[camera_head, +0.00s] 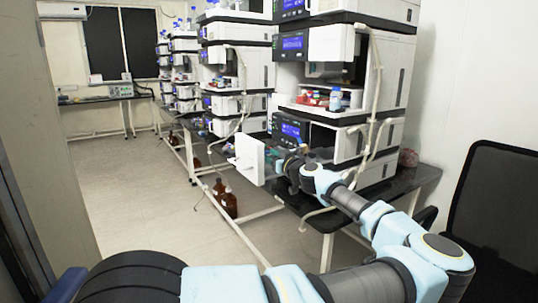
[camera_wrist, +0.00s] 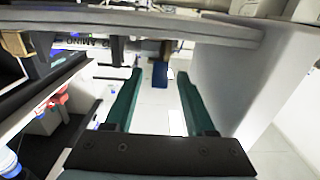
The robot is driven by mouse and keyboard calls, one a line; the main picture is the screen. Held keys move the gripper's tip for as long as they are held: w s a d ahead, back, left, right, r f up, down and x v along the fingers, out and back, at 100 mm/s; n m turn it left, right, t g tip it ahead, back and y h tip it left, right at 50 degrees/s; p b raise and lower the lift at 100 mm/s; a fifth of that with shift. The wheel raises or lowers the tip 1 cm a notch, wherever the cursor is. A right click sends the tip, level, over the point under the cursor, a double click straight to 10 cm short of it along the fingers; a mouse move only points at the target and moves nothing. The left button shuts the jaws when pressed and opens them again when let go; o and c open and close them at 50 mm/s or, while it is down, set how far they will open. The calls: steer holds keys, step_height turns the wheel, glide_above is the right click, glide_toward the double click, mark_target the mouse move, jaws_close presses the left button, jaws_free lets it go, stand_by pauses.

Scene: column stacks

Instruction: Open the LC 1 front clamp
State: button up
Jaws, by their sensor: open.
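The nearest instrument stack, taken here as LC 1, stands on the dark bench, with a lit blue display (camera_head: 291,131) on its lower module. A white door panel (camera_head: 249,159) stands open from its front; it also shows at the right of the wrist view (camera_wrist: 215,85). My gripper (camera_head: 284,163) is at the front of this module, just right of the panel. In the wrist view my gripper (camera_wrist: 160,73) is open, its two green fingers apart. A small blue part with a brown top (camera_wrist: 160,74) shows between the fingertips; I cannot tell whether it is the clamp or whether it lies beyond them.
A tray with a blue-capped bottle (camera_head: 335,98) and red items (camera_head: 312,98) sits above my gripper. Brown bottles (camera_head: 229,203) stand on the floor below the bench. Further stacks (camera_head: 236,75) line the bench behind. A black chair (camera_head: 495,200) is at right. The left floor is clear.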

jaws_close()
stand_by(0.3)
